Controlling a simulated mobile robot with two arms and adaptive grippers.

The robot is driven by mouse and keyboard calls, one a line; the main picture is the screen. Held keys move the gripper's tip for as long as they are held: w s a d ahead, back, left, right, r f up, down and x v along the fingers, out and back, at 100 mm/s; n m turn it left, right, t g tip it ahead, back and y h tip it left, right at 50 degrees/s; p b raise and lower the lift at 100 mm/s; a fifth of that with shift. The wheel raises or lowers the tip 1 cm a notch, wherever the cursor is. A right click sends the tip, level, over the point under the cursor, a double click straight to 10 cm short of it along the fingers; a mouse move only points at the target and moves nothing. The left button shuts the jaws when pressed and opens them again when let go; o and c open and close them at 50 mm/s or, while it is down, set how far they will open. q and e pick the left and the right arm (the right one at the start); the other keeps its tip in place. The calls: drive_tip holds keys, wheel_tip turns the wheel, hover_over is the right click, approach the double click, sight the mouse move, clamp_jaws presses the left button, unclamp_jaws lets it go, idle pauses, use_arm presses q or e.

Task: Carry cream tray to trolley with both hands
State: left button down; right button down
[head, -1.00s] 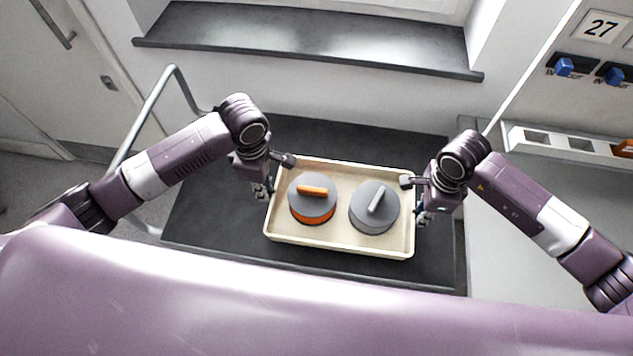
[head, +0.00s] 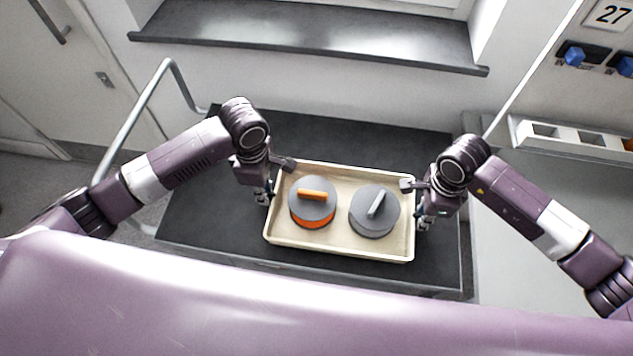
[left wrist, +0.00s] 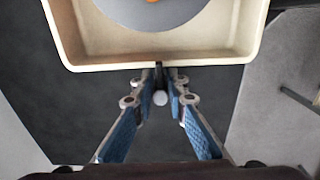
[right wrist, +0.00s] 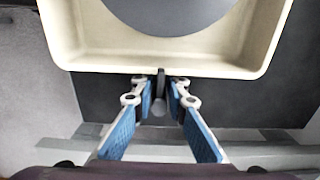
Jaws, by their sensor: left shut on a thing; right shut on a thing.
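The cream tray (head: 340,246) is over the dark top of the trolley (head: 200,215), with my grippers at its two short ends. Whether it touches the top is hard to tell. On it are a grey disc with an orange handle and base (head: 313,208) and a grey disc with a grey handle (head: 374,212). My left gripper (head: 270,192) is shut on the left end; in the left wrist view its fingertips (left wrist: 160,85) close at the tray wall. My right gripper (head: 420,210) is shut on the right end; the right wrist view shows its fingertips (right wrist: 160,84) there.
A bent metal rail (head: 140,110) stands at the trolley's left end. A dark sill (head: 310,38) runs along the back wall.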

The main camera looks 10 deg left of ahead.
use_arm(q)
drive_tip(key=shift+f+b, duration=0.55)
drive_tip(key=shift+f, duration=0.1)
use_arm(e)
drive_tip(key=shift+f, duration=0.65)
use_arm(q)
drive_tip(key=c, duration=1.9)
unclamp_jaws()
use_arm(e)
drive_tip(key=c, duration=1.9)
unclamp_jaws()
use_arm(q)
wheel_tip(320, 180, up, 12)
drive_tip(key=shift+f, duration=0.15)
use_arm(e)
drive_tip(key=shift+r, duration=0.55)
wheel_tip(320, 180, up, 11)
use_arm(q)
drive_tip(key=shift+s+a, duration=0.1)
use_arm(e)
drive_tip(key=shift+f, duration=0.1)
